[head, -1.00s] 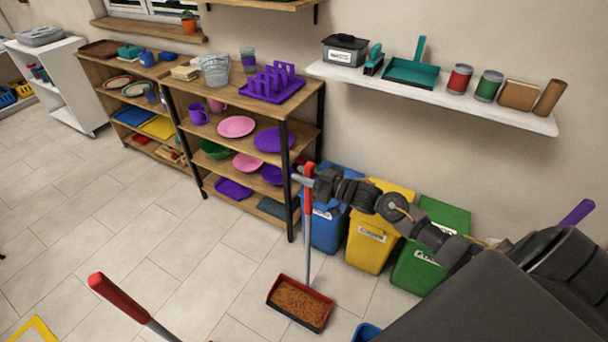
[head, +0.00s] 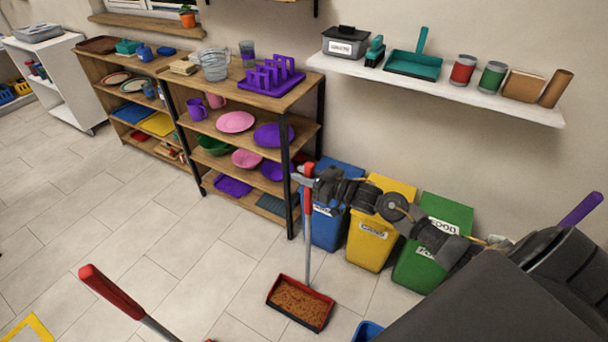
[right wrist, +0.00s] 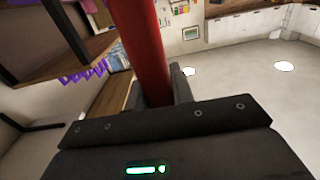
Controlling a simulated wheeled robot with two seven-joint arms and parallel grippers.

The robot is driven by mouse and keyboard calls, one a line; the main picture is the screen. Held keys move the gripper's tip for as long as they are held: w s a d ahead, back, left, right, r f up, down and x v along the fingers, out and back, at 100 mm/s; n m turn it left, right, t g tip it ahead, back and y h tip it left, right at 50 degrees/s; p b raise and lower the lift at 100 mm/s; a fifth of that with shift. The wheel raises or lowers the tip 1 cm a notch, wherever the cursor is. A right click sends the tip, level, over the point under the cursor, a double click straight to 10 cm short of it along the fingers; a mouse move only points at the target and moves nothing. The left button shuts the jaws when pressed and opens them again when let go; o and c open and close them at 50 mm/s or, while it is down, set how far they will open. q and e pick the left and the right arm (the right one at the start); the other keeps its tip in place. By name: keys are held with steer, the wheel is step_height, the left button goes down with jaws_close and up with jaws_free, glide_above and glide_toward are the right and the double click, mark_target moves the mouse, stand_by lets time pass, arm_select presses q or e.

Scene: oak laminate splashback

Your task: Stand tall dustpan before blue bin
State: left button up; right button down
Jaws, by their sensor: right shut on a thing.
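The tall dustpan (head: 301,303) has a grey pole, a red grip and a red-rimmed pan holding brown debris. It is upright, with its pan at floor level in front of the blue bin (head: 325,230). My right gripper (head: 306,184) is shut on the red grip near the top of the pole. In the right wrist view the red grip (right wrist: 143,45) runs up between the fingers. The blue bin stands against the wall, partly hidden by my right arm. My left gripper is not in view.
A yellow bin (head: 367,245) and a green bin (head: 420,268) stand right of the blue one. A wooden shelf unit (head: 290,130) with dishes is to the left. Another red-handled pole (head: 112,292) is at the lower left.

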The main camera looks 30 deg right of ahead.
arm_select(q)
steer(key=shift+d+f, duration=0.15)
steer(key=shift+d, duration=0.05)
arm_select(e)
steer(key=shift+f, duration=0.15)
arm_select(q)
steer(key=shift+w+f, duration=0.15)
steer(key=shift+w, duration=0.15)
arm_select(e)
steer(key=shift+f, duration=0.2)
steer(key=c, duration=1.3)
jaws_free()
steer(key=shift+o, duration=0.9)
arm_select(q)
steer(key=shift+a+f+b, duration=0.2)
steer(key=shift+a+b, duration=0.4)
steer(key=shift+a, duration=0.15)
arm_select(e)
steer(key=v, duration=1)
steer(key=shift+s+d, duration=0.2)
steer(key=shift+s, duration=0.1)
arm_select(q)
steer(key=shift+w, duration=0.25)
